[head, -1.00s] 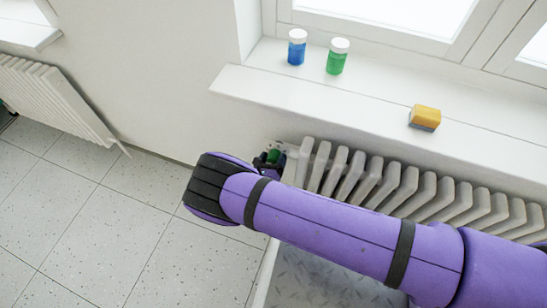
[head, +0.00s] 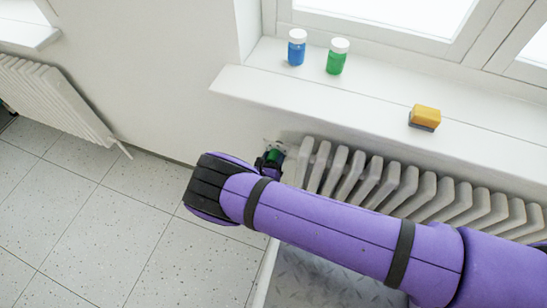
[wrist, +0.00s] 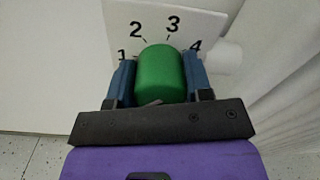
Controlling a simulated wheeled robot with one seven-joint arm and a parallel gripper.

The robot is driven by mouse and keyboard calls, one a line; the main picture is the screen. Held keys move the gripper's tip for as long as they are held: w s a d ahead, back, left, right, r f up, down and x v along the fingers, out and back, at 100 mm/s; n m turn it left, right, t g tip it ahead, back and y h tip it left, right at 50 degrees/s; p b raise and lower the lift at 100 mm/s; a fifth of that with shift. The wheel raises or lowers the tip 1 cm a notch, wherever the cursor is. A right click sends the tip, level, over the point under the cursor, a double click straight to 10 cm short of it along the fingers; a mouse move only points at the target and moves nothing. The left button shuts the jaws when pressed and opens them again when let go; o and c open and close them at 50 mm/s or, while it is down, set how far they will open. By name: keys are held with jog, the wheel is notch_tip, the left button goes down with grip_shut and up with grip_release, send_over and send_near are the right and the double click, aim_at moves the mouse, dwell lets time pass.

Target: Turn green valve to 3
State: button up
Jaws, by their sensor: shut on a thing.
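The green valve (wrist: 160,75) is a rounded green knob in front of a pale plate (wrist: 187,20) marked 1, 2, 3 and 4. In the wrist view its top lies below the space between 2 and 3. No pointer mark on the knob is clear. My gripper (wrist: 160,82) is shut on the valve, with one blue finger on each side. In the head view the valve (head: 274,156) shows as a small green patch at the radiator's left end, partly hidden by my gripper (head: 271,160).
The white radiator (head: 385,185) runs right from the valve, under the windowsill (head: 350,105). On the sill are a blue jar (head: 296,50), a green jar (head: 336,62) and a yellow sponge (head: 426,116). Another radiator (head: 55,100) stands at left. The tiled floor between is clear.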

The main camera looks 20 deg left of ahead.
jog(key=m, duration=0.7)
jog(key=shift+m, duration=0.4)
jog(key=m, duration=1)
jog(key=shift+m+y, duration=0.3)
jog(key=m, duration=0.3)
jog(key=shift+m, duration=0.3)
jog(key=m, duration=0.6)
jog(key=shift+m, duration=0.3)
jog(key=o, duration=0.9)
